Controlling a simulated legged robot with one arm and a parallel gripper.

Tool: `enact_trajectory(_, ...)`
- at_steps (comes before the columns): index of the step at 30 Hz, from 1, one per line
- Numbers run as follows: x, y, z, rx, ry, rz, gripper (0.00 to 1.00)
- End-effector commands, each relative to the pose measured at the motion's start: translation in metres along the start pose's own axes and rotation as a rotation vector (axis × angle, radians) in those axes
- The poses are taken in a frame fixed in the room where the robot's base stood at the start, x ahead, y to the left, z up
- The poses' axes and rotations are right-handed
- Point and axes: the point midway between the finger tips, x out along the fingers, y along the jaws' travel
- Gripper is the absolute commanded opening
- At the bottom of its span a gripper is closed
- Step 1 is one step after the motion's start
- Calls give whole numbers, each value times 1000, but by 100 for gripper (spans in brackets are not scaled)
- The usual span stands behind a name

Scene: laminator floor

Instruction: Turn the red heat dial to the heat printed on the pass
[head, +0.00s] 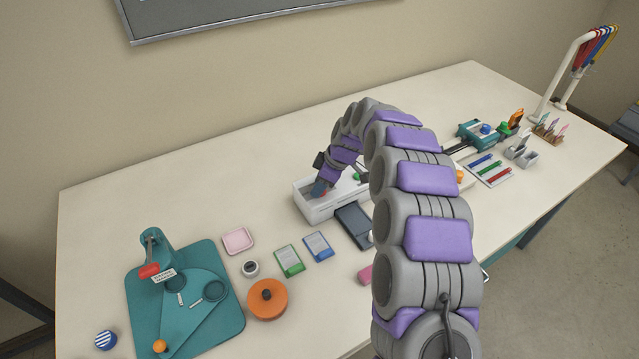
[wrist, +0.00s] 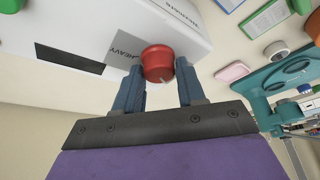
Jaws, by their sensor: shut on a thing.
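The red heat dial (wrist: 158,63) sits on the white laminator (wrist: 185,35) and is between my two fingertips in the wrist view. My gripper (wrist: 158,88) is shut on it. A short pale mark shows on the dial's lower edge; grey panel lettering by it includes "HEAVY". In the head view my gripper (head: 320,188) is down at the left end of the laminator (head: 318,210), and it mostly hides the dial. A green-edged card (head: 289,261) and a blue-edged card (head: 317,246) lie on the table; their print is too small to read, and I cannot tell which is the pass.
A dark flat device (head: 354,224) lies right in front of the laminator. A teal board (head: 215,325) with a red-handled lever, an orange round container (head: 267,300) and a pink tray (head: 238,241) are to the left. Trays and tools stand at right. The back left of the table is clear.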

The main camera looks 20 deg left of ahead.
Motion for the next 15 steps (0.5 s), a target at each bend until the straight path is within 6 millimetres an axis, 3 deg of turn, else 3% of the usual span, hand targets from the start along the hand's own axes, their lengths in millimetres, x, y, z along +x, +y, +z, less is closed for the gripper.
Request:
enact_trajectory(3,-2,1,4,2,-3,3,9)
enact_trajectory(15,-3,1,5,30,-4,14,9)
